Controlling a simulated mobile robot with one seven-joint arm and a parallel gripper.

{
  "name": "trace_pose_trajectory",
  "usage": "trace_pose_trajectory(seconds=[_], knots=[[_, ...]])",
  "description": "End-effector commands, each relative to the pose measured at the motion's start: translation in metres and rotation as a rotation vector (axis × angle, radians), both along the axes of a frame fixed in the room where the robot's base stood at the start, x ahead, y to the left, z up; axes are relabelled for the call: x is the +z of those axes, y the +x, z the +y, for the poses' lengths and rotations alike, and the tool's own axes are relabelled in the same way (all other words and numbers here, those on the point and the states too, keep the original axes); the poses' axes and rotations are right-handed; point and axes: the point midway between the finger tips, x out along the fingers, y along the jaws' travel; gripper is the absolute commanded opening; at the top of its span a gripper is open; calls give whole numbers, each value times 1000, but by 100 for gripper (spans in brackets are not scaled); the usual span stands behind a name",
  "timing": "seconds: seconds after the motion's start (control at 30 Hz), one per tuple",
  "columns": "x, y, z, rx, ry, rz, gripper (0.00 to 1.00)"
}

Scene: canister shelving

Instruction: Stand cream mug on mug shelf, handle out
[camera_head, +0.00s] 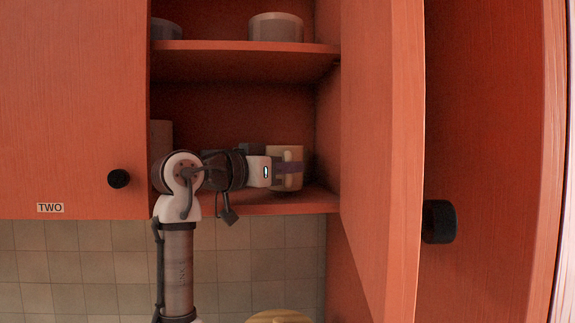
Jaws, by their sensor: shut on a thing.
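The cream mug (285,153) is inside the open cupboard, at the right side of its lower compartment. My gripper (288,168) reaches in from the left and is shut on the mug; its dark fingers cross the mug's front. The lower shelf board (318,201) lies just below the mug. I cannot tell whether the mug's base touches it. The mug looks upright. Its handle cannot be made out.
An open orange door (378,120) stands close to the right. A closed door (75,100) labelled TWO is at left. A grey round container (276,28) stands on the upper shelf (230,46). A pale object (161,136) is partly hidden behind my arm.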

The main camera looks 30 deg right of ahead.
Motion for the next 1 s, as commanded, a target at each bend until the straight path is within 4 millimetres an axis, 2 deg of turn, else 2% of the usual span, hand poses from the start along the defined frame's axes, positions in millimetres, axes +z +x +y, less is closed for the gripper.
trace_pose_trajectory(seconds=[0.87, 0.9, 1.0], knots=[[-9, -1, 1, 1, -2, -1, 0], [-9, -1, 1, 1, -2, -2, 15], [-9, -1, 1, 1, -2, -1, 28]])
